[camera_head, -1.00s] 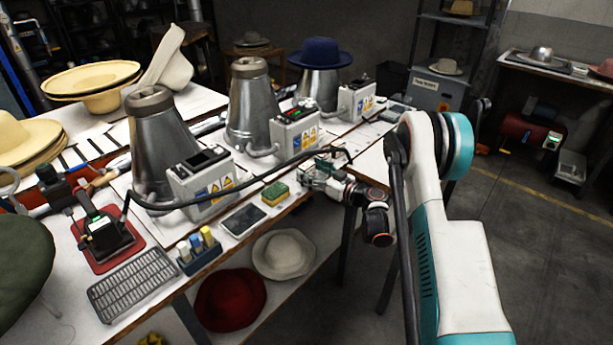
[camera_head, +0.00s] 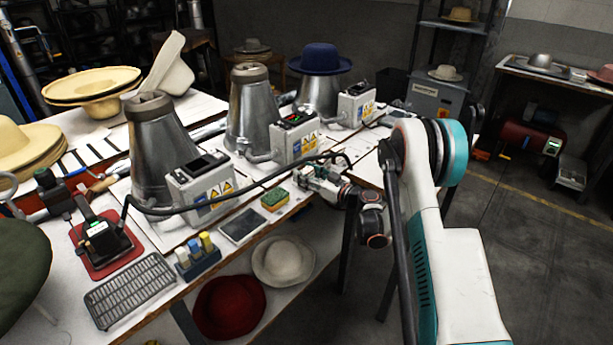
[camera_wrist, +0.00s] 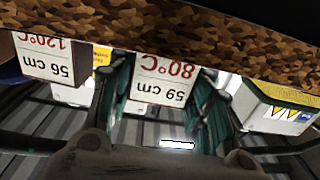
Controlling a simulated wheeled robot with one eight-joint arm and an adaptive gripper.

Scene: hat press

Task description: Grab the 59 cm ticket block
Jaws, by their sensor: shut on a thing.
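The 59 cm ticket block (camera_wrist: 162,80) is a white block printed "59 cm" and "80°C", upside down in the wrist view. My gripper (camera_wrist: 157,97) has one finger on each side of it and is shut on it. A second block, the 56 cm ticket block (camera_wrist: 47,60), reads "56 cm" and "120°C" to the left, outside the fingers. In the head view my gripper (camera_head: 310,180) is at the table's front edge, right of the sponge. The ticket blocks cannot be made out there.
The green and yellow sponge (camera_head: 275,200) and a dark tablet (camera_head: 243,226) lie left of my gripper. Metal cones with control boxes, such as the middle box (camera_head: 295,138), stand behind. A black cable (camera_head: 262,180) arches close by. A speckled brown surface (camera_wrist: 170,30) crosses the wrist view.

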